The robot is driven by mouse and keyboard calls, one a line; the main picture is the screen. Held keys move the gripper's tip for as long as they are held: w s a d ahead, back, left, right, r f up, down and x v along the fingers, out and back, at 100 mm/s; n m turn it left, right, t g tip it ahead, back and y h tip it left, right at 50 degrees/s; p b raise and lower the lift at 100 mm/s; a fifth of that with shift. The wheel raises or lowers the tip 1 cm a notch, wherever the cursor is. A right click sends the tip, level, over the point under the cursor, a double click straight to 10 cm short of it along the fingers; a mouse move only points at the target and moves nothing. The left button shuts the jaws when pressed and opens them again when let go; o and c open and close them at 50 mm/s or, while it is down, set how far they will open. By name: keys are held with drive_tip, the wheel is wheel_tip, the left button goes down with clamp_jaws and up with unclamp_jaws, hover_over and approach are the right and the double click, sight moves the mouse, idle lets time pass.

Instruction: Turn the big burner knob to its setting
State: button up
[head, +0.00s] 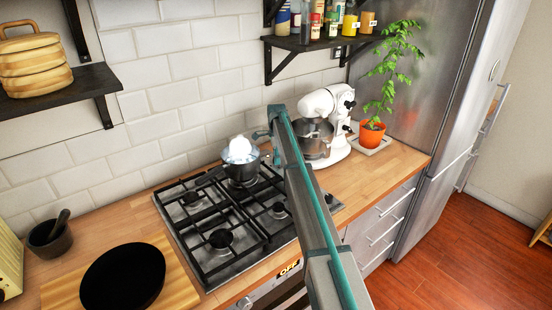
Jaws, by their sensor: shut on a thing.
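The cooktop (213,278) is a steel gas hob with black grates, set in the wooden counter. No burner knob shows clearly, and my own grey and teal arm covers the hob's right part. A label reading "OFF" (289,268) shows on the steel front below the counter edge. A small metal pot (241,172) stands on the back burner, with a bright white cloudy mass above it. My arm rises from the bottom right to the middle of the head view. My gripper's fingertips are not visible, and what they touch is hidden.
A white stand mixer (322,103) with a steel bowl and a potted plant (372,134) stand right of the hob. A black round pan (123,278) lies on a wooden board at left, near a dark mortar (50,238). Wall shelves hang above.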

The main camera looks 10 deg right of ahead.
drive_tip(key=shift+m, duration=0.6)
drive_tip(key=shift+f, duration=0.25)
drive_tip(key=shift+m, duration=0.6)
drive_tip(key=o, duration=1)
drive_tip(key=shift+r, duration=0.1)
